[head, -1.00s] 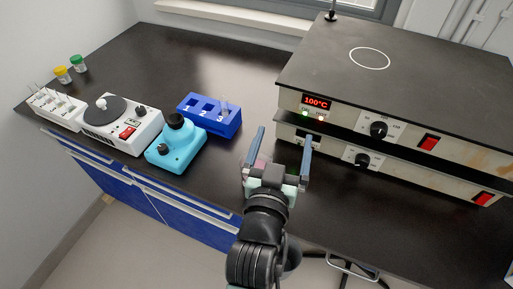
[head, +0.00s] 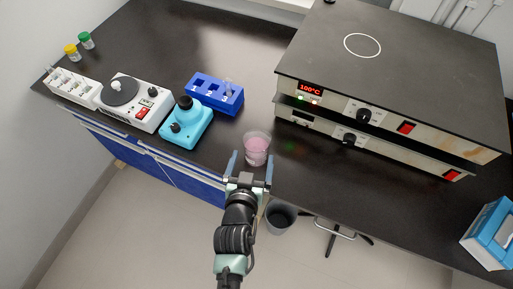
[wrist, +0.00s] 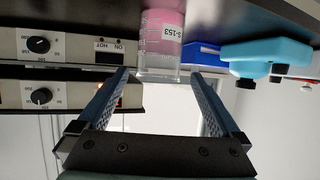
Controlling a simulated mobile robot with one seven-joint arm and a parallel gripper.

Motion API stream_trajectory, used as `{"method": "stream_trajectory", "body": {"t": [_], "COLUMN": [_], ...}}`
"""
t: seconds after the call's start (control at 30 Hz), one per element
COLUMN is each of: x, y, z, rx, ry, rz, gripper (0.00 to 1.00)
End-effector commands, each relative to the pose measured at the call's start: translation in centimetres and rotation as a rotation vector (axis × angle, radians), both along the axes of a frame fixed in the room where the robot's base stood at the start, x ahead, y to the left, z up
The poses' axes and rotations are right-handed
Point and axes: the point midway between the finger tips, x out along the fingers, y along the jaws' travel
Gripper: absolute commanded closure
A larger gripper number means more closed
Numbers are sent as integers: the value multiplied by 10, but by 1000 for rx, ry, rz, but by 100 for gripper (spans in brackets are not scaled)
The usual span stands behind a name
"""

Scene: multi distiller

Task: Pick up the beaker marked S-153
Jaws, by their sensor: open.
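The beaker (head: 257,146) is clear glass with pink contents and stands upright on the black bench near its front edge. In the wrist view the beaker (wrist: 161,62) hangs upside down in the picture, and its white label reads S-153. My gripper (head: 251,161) is open and empty at the bench's front edge, just in front of the beaker. In the wrist view the fingertips of my gripper (wrist: 160,73) lie to either side of the beaker's rim end.
A two-tier hot plate (head: 395,95) showing 100°C stands to the right. A blue rack (head: 228,105), a turquoise device (head: 187,128), a white stirrer (head: 145,112) and a white tube rack (head: 70,85) stand left. A dark bin (head: 281,218) is on the floor below.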

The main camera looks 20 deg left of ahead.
Motion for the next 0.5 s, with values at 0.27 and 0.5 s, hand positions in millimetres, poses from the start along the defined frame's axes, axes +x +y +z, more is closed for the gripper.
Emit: {"method": "stream_trajectory", "body": {"t": [0.27,0.5], "x": [18,44], "y": [4,8], "z": [-7,-16], "rx": [0,-1], "ry": [-2,-2], "rz": [0,-1], "gripper": [0,0]}}
